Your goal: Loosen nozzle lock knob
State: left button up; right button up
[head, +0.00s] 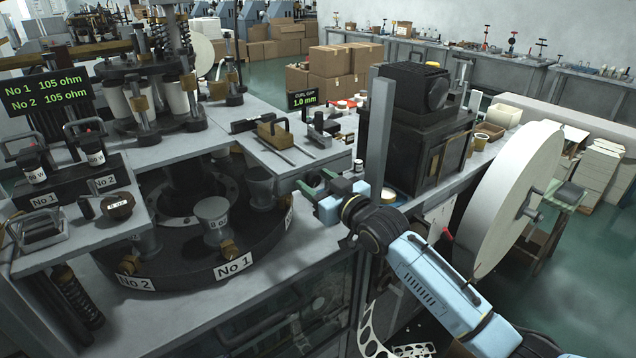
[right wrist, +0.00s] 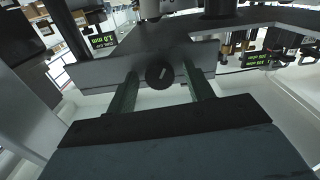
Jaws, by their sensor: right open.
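A dark round knob (right wrist: 160,74) with a pale mark on its face shows in the right wrist view, on the front of a grey plate (right wrist: 90,72). I take it to be the nozzle lock knob; I cannot make it out in the head view. My right gripper (head: 303,190) reaches left toward the machine's table edge. Its two green fingers (right wrist: 159,72) are apart, one on each side of the knob, with a visible gap on both sides. Whether the fingertips reach past the knob's face is unclear. My left gripper is in neither view.
A dark round turntable (head: 180,272) with metal cups and labels No 1 and No 2 lies left of my right gripper. A black machine box (head: 400,140) stands just behind my right arm. A large white reel (head: 508,205) stands to the right.

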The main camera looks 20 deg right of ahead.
jog(key=c, duration=1)
jog(key=shift+o, duration=0.2)
jog(key=n+p, duration=0.1)
jog(key=n, duration=0.2)
jog(key=shift+n, duration=0.4)
jog(key=n+p, duration=0.1)
jog(key=n, duration=0.3)
jog(key=shift+n+p, duration=0.3)
jog(key=shift+p, duration=0.1)
jog(key=n+p, duration=0.1)
jog(key=n, duration=0.5)
jog(key=n+p, duration=0.1)
jog(key=n, duration=0.6)
